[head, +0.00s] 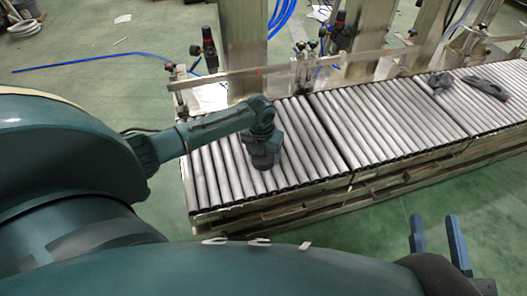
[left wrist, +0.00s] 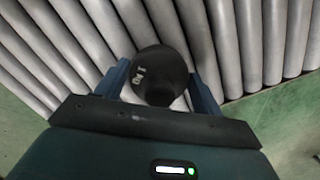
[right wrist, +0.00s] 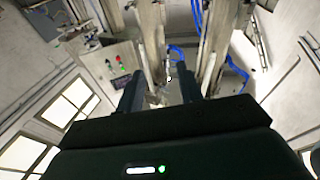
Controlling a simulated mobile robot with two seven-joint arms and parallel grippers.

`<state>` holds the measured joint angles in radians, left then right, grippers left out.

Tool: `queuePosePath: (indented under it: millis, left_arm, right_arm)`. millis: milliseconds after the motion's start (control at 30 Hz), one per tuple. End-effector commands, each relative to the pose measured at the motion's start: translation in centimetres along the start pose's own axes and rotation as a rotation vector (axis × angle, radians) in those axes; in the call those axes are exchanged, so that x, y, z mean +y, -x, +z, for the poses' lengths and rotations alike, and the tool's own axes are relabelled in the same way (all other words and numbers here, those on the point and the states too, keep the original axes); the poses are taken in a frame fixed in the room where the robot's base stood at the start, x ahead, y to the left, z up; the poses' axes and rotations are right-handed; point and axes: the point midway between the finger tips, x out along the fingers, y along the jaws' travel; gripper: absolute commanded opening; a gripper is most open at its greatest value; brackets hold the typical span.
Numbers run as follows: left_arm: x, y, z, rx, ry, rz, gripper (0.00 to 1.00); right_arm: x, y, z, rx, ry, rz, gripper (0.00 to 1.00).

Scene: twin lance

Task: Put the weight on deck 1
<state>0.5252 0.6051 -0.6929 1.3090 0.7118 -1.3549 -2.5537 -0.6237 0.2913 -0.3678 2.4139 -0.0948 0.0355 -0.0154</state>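The weight (head: 265,160) is a dark, round, cylinder-like piece at the left section of the roller conveyor (head: 222,172). In the left wrist view the weight (left wrist: 160,75) sits between the two blue fingers and carries a white marking. My left gripper (head: 264,146) points down over the rollers with its fingers close against the weight's sides. I cannot tell whether the weight rests on the rollers or hangs just above them. My right gripper (head: 437,238) is open and empty at the lower right, off the conveyor. Its parted fingers also show in the right wrist view (right wrist: 161,88). No deck label is readable.
The conveyor has a middle section (head: 370,128) with bare rollers. On the right section lie a grey piece (head: 438,83) and a dark tool-like piece (head: 487,88). A metal rail (head: 235,78) and posts stand behind the conveyor. Green floor is clear in front.

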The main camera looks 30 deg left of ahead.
Motion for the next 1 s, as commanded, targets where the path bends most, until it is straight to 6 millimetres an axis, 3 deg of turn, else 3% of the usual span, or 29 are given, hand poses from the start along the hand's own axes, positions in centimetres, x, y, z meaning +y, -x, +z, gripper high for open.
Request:
queuePosePath:
  millis: [200,533,1000]
  left_arm:
    - [0.0,0.0,0.0,0.000,0.000,-0.001,0.86]
    - [0.0,0.8,0.1,-0.002,-0.001,-0.001,0.86]
    - [0.0,10.1,0.1,-0.002,-0.001,0.000,0.86]
  right_arm:
    - [0.0,0.0,0.1,-0.002,0.001,-0.001,0.36]
    - [0.1,0.0,-0.2,-0.004,0.006,-0.001,0.36]
    - [0.5,0.7,-0.5,-0.065,0.112,0.004,0.36]
